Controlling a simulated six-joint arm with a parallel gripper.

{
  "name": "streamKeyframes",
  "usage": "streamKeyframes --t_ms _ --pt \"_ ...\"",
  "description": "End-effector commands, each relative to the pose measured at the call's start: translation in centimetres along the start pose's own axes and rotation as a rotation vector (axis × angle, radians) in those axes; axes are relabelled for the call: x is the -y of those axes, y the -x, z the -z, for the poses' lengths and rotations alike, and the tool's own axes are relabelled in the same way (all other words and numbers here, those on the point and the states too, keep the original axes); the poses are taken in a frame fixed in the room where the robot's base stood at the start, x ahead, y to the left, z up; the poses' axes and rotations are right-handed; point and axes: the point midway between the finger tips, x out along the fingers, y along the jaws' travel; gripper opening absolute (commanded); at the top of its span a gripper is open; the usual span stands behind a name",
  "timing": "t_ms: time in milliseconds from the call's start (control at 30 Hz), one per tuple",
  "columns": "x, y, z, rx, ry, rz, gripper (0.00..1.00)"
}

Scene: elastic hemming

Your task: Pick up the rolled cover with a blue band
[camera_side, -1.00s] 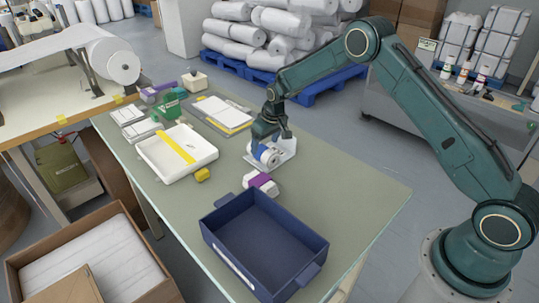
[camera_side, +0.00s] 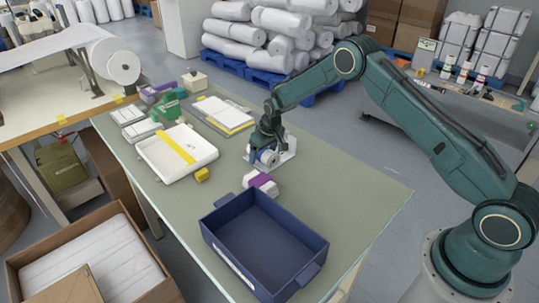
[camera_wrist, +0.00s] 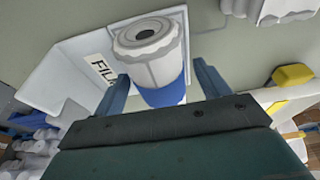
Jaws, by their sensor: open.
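The rolled cover with a blue band (camera_wrist: 150,55) is white with a blue wrap. In the wrist view it lies between the two fingers of my open gripper (camera_wrist: 160,88), with its hollow end facing away from the palm. In the side view my gripper (camera_side: 266,150) is down around the rolled cover (camera_side: 268,158), which rests on a white holder (camera_side: 288,153). The fingers hide part of the roll there. In the wrist view the holder (camera_wrist: 75,60) carries a label with the letters "FIL".
A purple-banded white roll (camera_side: 260,182) lies just in front. A dark blue bin (camera_side: 265,245) stands nearer the table's front. A white tray with a yellow strip (camera_side: 150,155) and a small yellow object (camera_side: 202,175) are to the left. The table's right side is clear.

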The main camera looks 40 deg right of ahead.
Motion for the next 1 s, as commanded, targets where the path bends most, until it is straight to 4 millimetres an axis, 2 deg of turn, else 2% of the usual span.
streamKeyframes --t_ms 67,100,333,767,1000 --pt "0.0 0.0 0.0 0.000 0.000 0.000 0.75" --pt "0.0 0.0 0.0 0.000 0.000 0.000 0.71" --pt "0.0 0.0 0.0 0.000 0.000 0.000 0.25" --pt "0.0 0.5 0.2 -0.002 0.000 0.000 0.24" --pt "0.0 2.7 0.8 -0.003 0.000 0.000 0.24"
